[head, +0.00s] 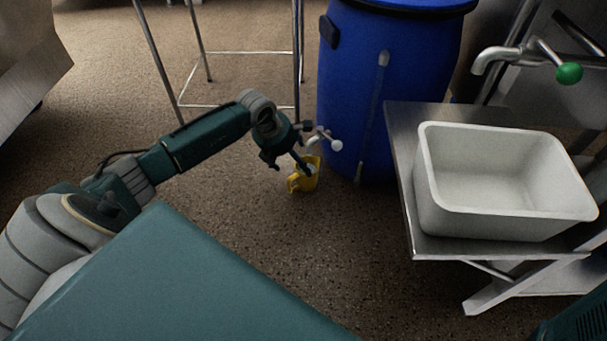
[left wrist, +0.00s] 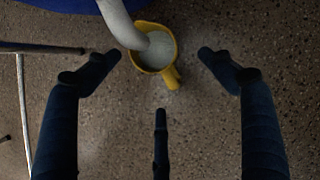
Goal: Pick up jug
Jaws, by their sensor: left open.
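A yellow jug (head: 302,179) stands on the floor at the foot of the blue barrel, below its tap. In the left wrist view the jug (left wrist: 172,72) shows from above, with whitish contents or a pale inside and its handle pointing down in the picture. The tap's pale spout (left wrist: 124,25) covers part of its rim. My left gripper (head: 301,158) is by the jug. In the left wrist view its fingers (left wrist: 160,75) are spread wide, with the jug between and a little beyond the tips, apparently not touched. My right gripper is not in view.
The blue barrel (head: 390,85) with its tap (head: 325,140) stands close behind the jug. A metal table (head: 400,150) with a white basin (head: 500,215) is at the right. A thin metal frame (head: 240,104) stands at the back left. The floor in front is clear.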

